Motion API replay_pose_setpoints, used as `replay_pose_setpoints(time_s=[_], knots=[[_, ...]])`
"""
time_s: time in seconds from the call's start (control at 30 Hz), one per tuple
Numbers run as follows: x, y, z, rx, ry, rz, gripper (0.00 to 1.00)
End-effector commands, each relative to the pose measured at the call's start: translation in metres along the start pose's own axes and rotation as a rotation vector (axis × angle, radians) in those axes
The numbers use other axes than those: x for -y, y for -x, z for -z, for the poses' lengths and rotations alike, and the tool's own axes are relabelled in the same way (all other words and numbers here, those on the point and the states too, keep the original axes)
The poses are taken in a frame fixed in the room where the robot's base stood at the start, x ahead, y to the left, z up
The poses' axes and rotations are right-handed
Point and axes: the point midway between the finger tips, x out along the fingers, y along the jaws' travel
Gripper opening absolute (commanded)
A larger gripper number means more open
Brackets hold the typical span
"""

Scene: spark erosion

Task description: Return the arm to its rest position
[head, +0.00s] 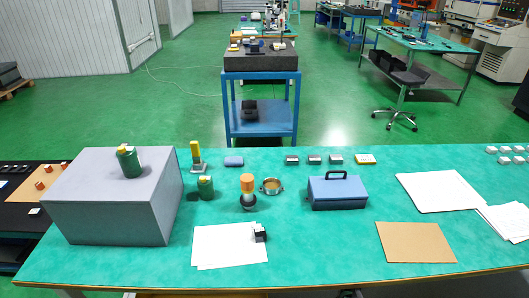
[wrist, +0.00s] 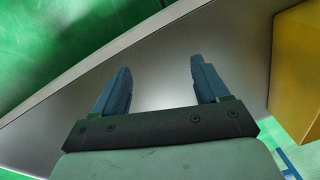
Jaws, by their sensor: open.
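My gripper (wrist: 160,64) shows in the wrist view with its two blue-grey fingers apart. Nothing is between the fingers. Beyond them is a smooth grey surface (wrist: 155,100) with a pale edge; I cannot tell what it belongs to or how far off it is. My gripper cannot be made out in the head view.
The green-topped table (head: 330,235) holds a large grey block (head: 110,210) with a dark green canister (head: 130,163) on top. A blue toolbox (head: 338,192) stands centre right. White sheets (head: 225,246) and a brown board (head: 415,242) lie near the front.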

Motion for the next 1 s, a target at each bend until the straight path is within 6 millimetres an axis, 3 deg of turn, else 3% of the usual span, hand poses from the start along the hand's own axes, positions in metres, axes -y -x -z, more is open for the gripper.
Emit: replay_pose_setpoints(time_s=[0.03,0.2,0.4,0.5,0.63,1.0], knots=[[0.015,0.005,-0.027,0.057,0.032,-0.002,0.74],[0.047,0.016,-0.105,0.248,0.116,-0.027,0.74],[0.065,0.039,-0.185,0.450,0.202,-0.084,0.74],[0.067,0.050,-0.214,0.524,0.231,-0.113,0.74],[0.067,0.059,-0.236,0.585,0.256,-0.142,0.74],[0.067,0.060,-0.237,0.588,0.257,-0.143,0.74]])
